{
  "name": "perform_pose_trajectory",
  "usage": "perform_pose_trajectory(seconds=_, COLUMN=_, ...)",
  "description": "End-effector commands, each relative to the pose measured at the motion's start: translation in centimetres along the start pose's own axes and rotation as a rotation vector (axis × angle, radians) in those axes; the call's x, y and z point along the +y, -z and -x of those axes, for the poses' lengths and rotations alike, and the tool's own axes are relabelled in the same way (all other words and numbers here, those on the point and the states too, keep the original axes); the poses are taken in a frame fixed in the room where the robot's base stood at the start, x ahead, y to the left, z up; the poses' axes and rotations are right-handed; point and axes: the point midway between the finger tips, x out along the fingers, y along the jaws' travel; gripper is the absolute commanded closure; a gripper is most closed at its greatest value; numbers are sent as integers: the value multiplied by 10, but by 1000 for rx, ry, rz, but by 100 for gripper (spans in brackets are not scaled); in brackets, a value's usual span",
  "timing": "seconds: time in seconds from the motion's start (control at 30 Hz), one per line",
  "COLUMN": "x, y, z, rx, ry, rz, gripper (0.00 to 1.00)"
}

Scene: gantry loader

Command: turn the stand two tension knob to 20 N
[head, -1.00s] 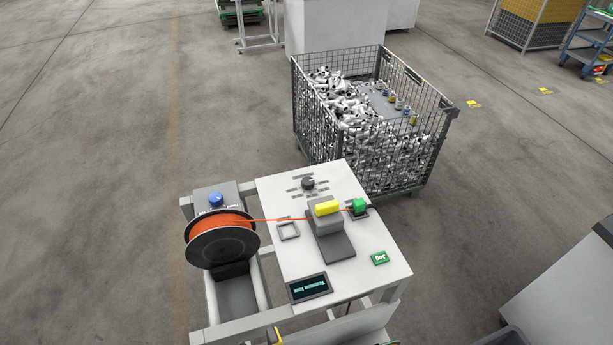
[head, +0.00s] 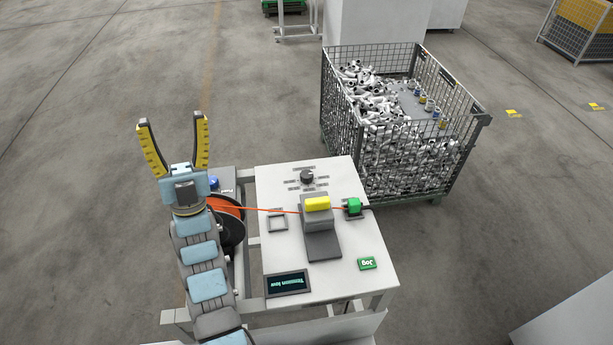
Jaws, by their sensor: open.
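A black knob (head: 307,177) with grey label marks around it sits at the far end of the white stand top (head: 340,285); the labels are too small to read. A dark display (head: 287,283) at the near left reads "Tension low".
An orange strand (head: 265,209) runs from the spool to a yellow-topped block (head: 317,205) and a green piece (head: 353,205). A wire-mesh crate (head: 465,150) of white fittings stands behind. Floor at left is clear.

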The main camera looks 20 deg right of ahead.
Motion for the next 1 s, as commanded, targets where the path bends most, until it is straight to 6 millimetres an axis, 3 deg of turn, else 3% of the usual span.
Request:
perform_pose_trajectory(seconds=0.1, x=18, y=-64, z=-23, rx=-171, ry=7, rz=79, gripper=31)
perform_pose_trajectory(seconds=0.27, x=44, y=-143, z=-46, rx=-411, ry=33, rz=188, gripper=31)
perform_pose_trajectory(seconds=0.4, x=72, y=-205, z=-53, rx=-627, ry=72, rz=285, gripper=31)
perform_pose_trajectory(seconds=0.53, x=106, y=-254, z=-46, rx=-843, ry=120, rz=375, gripper=31)
perform_pose_trajectory(seconds=0.7, x=159, y=-298, z=-26, rx=-1122, ry=196, rz=478, gripper=31)
perform_pose_trajectory(seconds=0.8, x=190, y=-312, z=-9, rx=-1287, ry=250, rz=522, gripper=31)
perform_pose_trajectory(seconds=1.0, x=249, y=-311, z=28, rx=-1609, ry=377, rz=564, gripper=31)
